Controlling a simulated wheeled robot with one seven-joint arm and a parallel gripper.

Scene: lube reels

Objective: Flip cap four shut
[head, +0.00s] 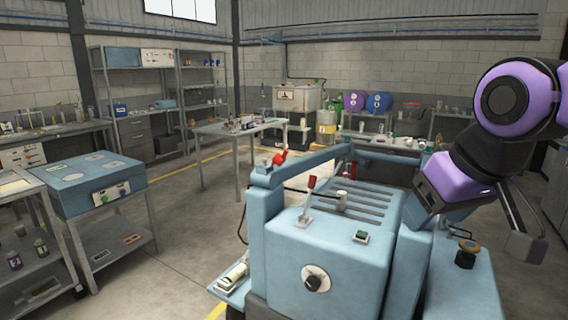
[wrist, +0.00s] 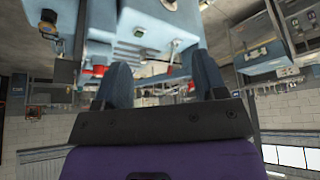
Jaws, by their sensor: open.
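No cap marked four can be made out in either view. Far back in the head view, a purple reel (head: 355,102) and a blue reel (head: 379,102) hang near the wall; their markings are too small to read, and no cap on them can be told. My gripper shows in the wrist view (wrist: 161,80), its two blue-grey fingers apart with nothing held between them. In the head view my arm is at the right, its wrist above the light blue machine (head: 325,260), far in front of the reels.
The machine, with a red lever (head: 311,183) and a black knob (head: 315,278), fills the near middle. A blue box (head: 92,180) on a cart stands left. A grey table (head: 240,126) and a yellow drum (head: 326,128) stand behind. Open floor (head: 185,220) lies left of the machine.

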